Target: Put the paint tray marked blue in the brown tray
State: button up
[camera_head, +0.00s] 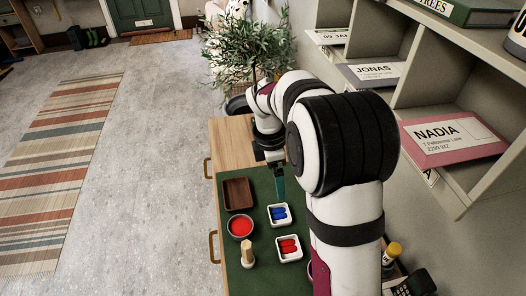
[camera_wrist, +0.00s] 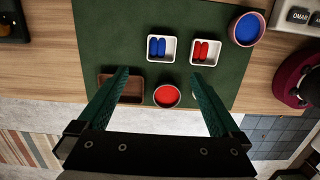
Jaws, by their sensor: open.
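The paint tray marked blue is a small white square tray (camera_head: 281,226) with blue blocks in it, on a green mat. In the wrist view this white tray (camera_wrist: 161,60) lies just beyond the fingertips, near the middle. The brown tray (camera_head: 238,193) is a dark wooden, empty-looking rectangle at the mat's far left corner. In the wrist view the brown tray (camera_wrist: 131,90) is partly hidden behind the left finger. My gripper (camera_head: 280,188) is above the mat, beyond the blue-marked tray in the head view. Its green fingers (camera_wrist: 160,74) are spread wide with nothing between them.
A similar white tray with red blocks (camera_head: 289,257) sits beside the blue one. A bowl of red (camera_head: 240,226) stands close to the brown tray. A wooden peg-like object (camera_head: 247,254) stands nearer. A blue-filled bowl (camera_wrist: 247,29) is at the mat's edge. Shelves (camera_head: 460,95) rise on the right.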

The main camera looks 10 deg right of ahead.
aim_at(280, 216)
jog(key=f, duration=0.5)
jog(key=d+f, duration=0.1)
jog(key=f, duration=0.9)
jog(key=shift+s+d+f, duration=0.15)
jog(key=shift+d+f, duration=0.05)
jog(key=shift+f, duration=0.05)
jog(key=c, duration=1.3)
jog(key=shift+c, duration=0.2)
jog(key=shift+r, duration=0.15)
